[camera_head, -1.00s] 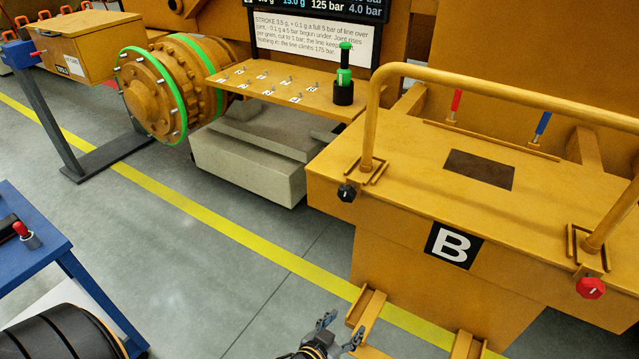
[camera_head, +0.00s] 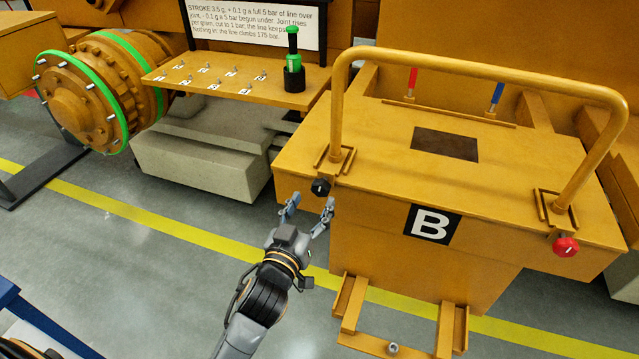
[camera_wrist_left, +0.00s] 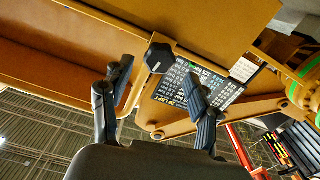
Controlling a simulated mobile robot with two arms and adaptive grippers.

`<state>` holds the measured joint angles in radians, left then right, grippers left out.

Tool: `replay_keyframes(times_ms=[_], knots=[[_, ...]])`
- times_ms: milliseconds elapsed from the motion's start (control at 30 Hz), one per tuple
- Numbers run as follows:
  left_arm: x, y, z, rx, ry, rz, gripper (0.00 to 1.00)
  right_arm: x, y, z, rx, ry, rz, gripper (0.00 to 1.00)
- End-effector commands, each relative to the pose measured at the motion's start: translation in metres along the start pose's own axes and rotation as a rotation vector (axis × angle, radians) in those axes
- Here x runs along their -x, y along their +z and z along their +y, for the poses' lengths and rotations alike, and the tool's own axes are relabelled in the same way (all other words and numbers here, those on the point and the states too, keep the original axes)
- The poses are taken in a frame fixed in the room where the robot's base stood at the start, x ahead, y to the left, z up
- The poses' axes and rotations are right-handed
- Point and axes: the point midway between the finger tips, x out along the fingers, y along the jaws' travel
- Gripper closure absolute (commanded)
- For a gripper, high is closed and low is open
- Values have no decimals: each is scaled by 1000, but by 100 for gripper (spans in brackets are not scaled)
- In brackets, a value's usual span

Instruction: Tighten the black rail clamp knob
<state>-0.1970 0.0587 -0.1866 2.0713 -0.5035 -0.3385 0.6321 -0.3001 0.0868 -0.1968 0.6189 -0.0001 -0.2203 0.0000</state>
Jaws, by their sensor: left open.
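The black rail clamp knob (camera_head: 321,187) sits at the left foot of the yellow rail (camera_head: 338,105), on the front edge of the yellow carrier marked B (camera_head: 375,175). My left gripper (camera_head: 308,208) is open and empty, just below and in front of the knob in the head view, apart from it. In the left wrist view the black knob (camera_wrist_left: 158,57) shows beyond the open fingers (camera_wrist_left: 160,90), between and above their tips. A red knob (camera_head: 565,247) sits at the rail's right foot. My right gripper is not in view.
A shelf (camera_head: 235,82) with small labelled parts and a green-and-black tool (camera_head: 293,62) stands left of the carrier. Yellow brackets (camera_head: 350,303) jut out low at the carrier's front. A blue table (camera_head: 40,318) is at lower left. The grey floor between is clear.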

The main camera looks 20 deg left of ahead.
Motion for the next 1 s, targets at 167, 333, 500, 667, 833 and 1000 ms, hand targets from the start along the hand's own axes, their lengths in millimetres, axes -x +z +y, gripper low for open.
replay_keyframes(times_ms=[167, 333, 500, 667, 833, 1000], knots=[[-34, -2, 0, 0, 1, 1, 40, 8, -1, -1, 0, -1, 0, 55], [-52, -1, 0, -1, 1, 1, 40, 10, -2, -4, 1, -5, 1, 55], [-58, 0, 0, 0, 1, 0, 40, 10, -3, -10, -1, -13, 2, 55], [-58, 0, 0, 1, 1, 0, 40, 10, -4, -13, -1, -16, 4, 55], [-57, 0, 0, 1, 1, 0, 64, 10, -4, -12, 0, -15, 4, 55], [-57, 0, 0, 1, 1, 0, 95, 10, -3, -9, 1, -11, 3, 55]])
